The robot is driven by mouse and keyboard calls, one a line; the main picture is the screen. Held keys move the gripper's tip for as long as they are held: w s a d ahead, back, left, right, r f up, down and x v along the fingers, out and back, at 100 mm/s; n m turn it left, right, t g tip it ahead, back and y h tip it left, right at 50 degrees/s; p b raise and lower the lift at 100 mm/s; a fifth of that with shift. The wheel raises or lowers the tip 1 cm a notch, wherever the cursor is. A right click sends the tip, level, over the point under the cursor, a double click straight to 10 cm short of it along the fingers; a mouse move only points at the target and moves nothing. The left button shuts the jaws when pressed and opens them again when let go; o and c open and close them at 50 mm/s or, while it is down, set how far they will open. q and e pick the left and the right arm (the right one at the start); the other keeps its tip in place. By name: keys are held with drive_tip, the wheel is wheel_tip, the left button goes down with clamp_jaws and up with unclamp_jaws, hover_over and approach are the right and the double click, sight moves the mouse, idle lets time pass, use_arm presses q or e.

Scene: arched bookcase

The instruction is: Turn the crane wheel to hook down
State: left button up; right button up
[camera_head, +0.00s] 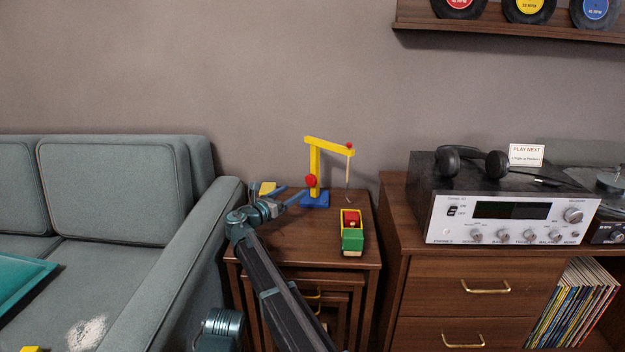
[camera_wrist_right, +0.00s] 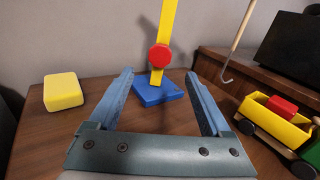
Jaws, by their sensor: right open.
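A yellow toy crane (camera_head: 315,170) on a blue base (camera_head: 315,199) stands at the back of the small wooden table. Its red wheel (camera_head: 310,181) is on the post; in the right wrist view the wheel (camera_wrist_right: 160,56) is ahead of the fingers, a little above them. The hook (camera_head: 347,197) hangs on its line from the arm's right end, and it also shows in the wrist view (camera_wrist_right: 227,75). My right gripper (camera_head: 293,194) is open and empty, its fingers pointing at the crane, apart from the wheel. My left gripper is not in view.
A yellow block (camera_wrist_right: 63,91) lies left of the crane. A sofa (camera_head: 110,190) is left, a cabinet with a stereo (camera_head: 510,215) right.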

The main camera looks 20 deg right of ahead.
sight(316, 176)
drive_tip(key=x, duration=1.3)
drive_tip(key=shift+w+d, duration=0.25)
drive_tip(key=shift+d, duration=0.05)
clamp_jaws()
drive_tip(key=shift+m, duration=1.4)
unclamp_jaws()
drive_tip(key=v, duration=1.3)
drive_tip(key=shift+s+a+f+b, duration=0.15)
drive_tip(key=shift+s+a+b, duration=0.1)
drive_tip(key=shift+a+b, duration=0.1)
